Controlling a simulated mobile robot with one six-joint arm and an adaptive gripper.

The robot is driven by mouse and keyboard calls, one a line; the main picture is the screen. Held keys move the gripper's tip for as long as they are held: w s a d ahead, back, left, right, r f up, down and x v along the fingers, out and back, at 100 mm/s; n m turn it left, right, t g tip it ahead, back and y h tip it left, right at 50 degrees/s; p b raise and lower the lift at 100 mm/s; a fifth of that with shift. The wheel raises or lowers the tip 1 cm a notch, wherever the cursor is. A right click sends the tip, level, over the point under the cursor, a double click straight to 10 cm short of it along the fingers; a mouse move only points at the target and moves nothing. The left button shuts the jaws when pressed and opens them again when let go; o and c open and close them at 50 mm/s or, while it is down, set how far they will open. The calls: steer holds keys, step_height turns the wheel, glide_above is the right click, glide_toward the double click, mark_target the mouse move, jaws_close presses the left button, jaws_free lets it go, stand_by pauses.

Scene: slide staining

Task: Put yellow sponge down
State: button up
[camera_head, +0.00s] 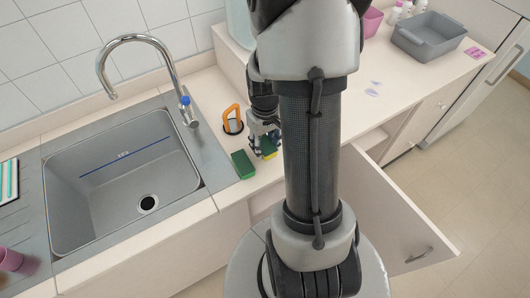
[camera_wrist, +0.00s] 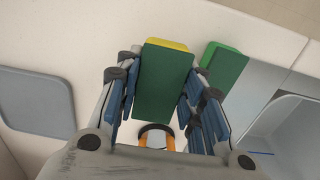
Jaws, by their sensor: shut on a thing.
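My gripper (camera_head: 264,142) is shut on the yellow sponge (camera_head: 269,154), low over the counter to the right of the sink. In the wrist view the yellow sponge (camera_wrist: 166,44) shows its dark green pad face and a yellow strip at its far edge, between the blue finger pads of my gripper (camera_wrist: 160,85). I cannot tell whether the sponge touches the counter. A green sponge (camera_head: 243,164) lies on the counter just left of it, close to the sink edge; it also shows in the wrist view (camera_wrist: 224,69), apart from the held sponge.
An orange-handled item (camera_head: 232,118) stands behind the green sponge. The sink (camera_head: 120,180) with a tall tap (camera_head: 140,40) is at left. A grey tub (camera_head: 428,38) sits at back right. Below the counter, a cabinet door (camera_head: 400,215) hangs open. Counter beyond my arm is mostly clear.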

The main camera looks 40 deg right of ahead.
mark_target(265, 152)
steer(key=shift+f+b, duration=0.5)
steer(key=shift+f, duration=1.35)
steer(key=shift+f, duration=0.15)
steer(key=o, duration=0.8)
